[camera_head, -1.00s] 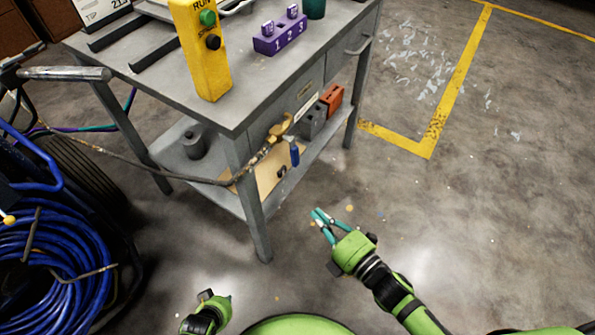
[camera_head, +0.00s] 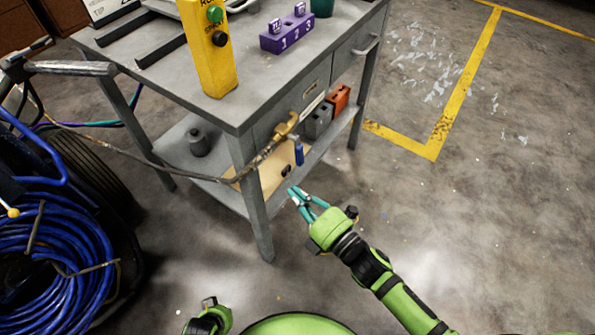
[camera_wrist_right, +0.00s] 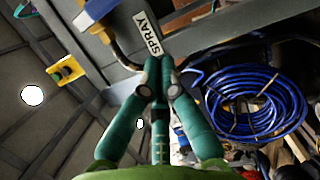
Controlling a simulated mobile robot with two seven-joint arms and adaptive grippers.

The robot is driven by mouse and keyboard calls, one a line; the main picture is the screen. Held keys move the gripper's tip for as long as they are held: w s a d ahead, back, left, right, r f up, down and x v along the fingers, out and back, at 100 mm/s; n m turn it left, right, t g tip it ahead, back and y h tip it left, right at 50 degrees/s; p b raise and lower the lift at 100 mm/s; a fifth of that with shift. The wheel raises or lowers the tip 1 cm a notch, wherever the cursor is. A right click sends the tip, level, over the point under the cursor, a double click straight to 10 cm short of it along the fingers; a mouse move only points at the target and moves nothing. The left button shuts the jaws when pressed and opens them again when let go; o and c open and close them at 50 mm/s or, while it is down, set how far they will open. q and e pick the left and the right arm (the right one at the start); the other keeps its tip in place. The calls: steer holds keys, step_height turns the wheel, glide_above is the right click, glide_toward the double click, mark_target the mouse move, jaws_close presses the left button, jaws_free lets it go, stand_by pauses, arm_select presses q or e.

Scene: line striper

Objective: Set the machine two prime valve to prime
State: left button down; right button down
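A machine with a coil of blue hose (camera_head: 55,262) and a black tyre stands at the left edge of the head view. A small yellow knob (camera_head: 13,213) shows on it; I cannot tell whether it is a prime valve, and no valve marking is readable. My right gripper (camera_head: 292,193) has teal fingers and is in front of the bench's lower shelf, right of the front leg. In the right wrist view its fingertips (camera_wrist_right: 159,65) meet, with nothing visible between them. My left gripper (camera_head: 211,302) is low in the head view, its fingers mostly hidden.
A grey bench (camera_head: 150,85) carries a yellow control box (camera_head: 207,50) and a purple numbered block (camera_head: 287,33). A hose with a brass-coloured end (camera_head: 287,125) crosses its front. A SPRAY label (camera_wrist_right: 147,32) shows in the wrist view. The floor at right is clear.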

mark_target(299, 152)
arm_select(q)
steer(key=shift+s, duration=0.2)
arm_select(e)
steer(key=w, duration=0.6)
steer(key=shift+r, duration=0.2)
arm_select(q)
steer(key=shift+s+f, duration=0.1)
steer(key=shift+f, duration=0.05)
steer(key=shift+d+r+b, duration=0.15)
steer(key=shift+r+b, duration=0.2)
steer(key=shift+b, duration=0.25)
arm_select(e)
steer(key=shift+w+d+f+n, duration=0.15)
steer(key=shift+w+d+n, duration=0.05)
steer(key=shift+n, duration=0.2)
